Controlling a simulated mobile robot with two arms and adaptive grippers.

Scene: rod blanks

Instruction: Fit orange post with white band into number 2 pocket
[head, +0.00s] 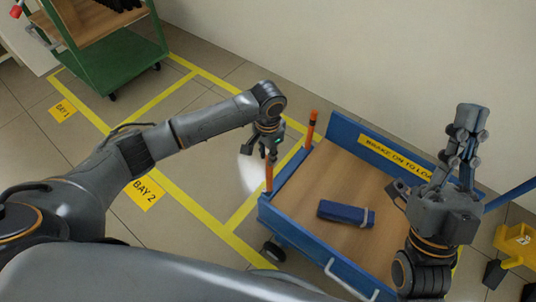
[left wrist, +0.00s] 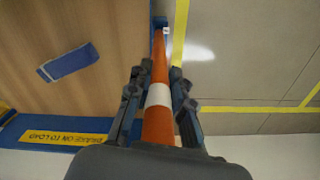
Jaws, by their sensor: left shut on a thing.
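An orange post with a white band (left wrist: 158,95) is between the fingers of my left gripper (left wrist: 158,106), which is shut on it. In the head view, the left gripper (head: 268,154) is above the near left corner of the blue cart (head: 300,238), and the orange post (head: 268,178) hangs down from it, roughly upright. The post's far end overlaps a blue corner piece (left wrist: 160,21) in the left wrist view; whether it is inside a pocket I cannot tell. A small white mark there is unreadable. My right gripper (head: 468,118) is raised over the cart's right side, apart from the post.
Another orange post (head: 311,128) stands at the cart's back left corner. A strapped blue block (head: 345,214) lies on the wooden bed. A green cart (head: 125,58) stands at the back left, and a yellow item (head: 515,240) at the right. Floor between the carts is clear.

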